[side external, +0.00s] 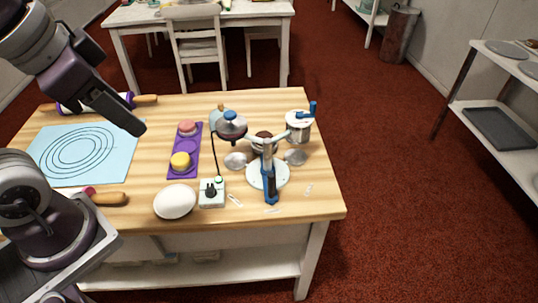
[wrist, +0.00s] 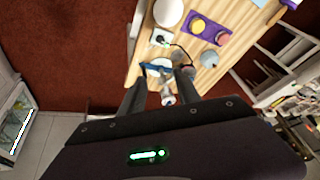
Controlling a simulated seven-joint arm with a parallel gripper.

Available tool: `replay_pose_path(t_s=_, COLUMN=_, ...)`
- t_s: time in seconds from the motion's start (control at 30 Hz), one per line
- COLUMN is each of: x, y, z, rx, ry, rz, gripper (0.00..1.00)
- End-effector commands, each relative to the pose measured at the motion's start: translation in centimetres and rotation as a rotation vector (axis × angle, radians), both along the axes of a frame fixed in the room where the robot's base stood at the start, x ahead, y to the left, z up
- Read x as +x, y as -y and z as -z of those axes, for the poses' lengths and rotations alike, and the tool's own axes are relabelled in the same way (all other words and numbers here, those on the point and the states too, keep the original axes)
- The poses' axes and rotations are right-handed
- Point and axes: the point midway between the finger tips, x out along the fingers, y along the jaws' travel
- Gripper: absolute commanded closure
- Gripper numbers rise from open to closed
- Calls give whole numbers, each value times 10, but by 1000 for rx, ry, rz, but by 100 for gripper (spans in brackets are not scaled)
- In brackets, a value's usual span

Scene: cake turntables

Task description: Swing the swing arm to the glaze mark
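The swing-arm stand, with a blue upright (side external: 269,182) on a pale round base (side external: 255,180), is at the right of the wooden table. A pale arm (side external: 273,138) reaches out from its top near a white pot (side external: 300,128) with a blue handle. Small grey discs (side external: 235,160) (side external: 295,157) lie around the stand; I cannot tell which place is the glaze mark. My gripper (side external: 139,128) is above the left of the table, well apart from the stand. In the wrist view my gripper (wrist: 160,82) has its fingers apart, with nothing between them.
A dark grey dome with a blue knob (side external: 231,126) is left of the stand. A purple tray (side external: 184,151) holds pink and yellow cakes. A control box (side external: 211,193) with a cable and a white egg-shaped object (side external: 175,201) are at the front. A blue mat (side external: 45,172) lies left.

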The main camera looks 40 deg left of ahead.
Motion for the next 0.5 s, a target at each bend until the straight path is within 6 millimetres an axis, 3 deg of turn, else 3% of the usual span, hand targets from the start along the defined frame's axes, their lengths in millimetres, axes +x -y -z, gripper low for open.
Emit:
replay_pose_path(t_s=0.17, x=94, y=21, z=15, rx=259, ry=-205, rz=564, gripper=62)
replay_pose_path(t_s=0.3, x=164, y=53, z=65, rx=349, ry=-322, rz=1057, gripper=62)
replay_pose_path(t_s=0.4, x=197, y=76, z=106, rx=355, ry=-356, rz=1339, gripper=62)
replay_pose_path(t_s=0.5, x=214, y=91, z=137, rx=344, ry=-363, rz=1524, gripper=62)
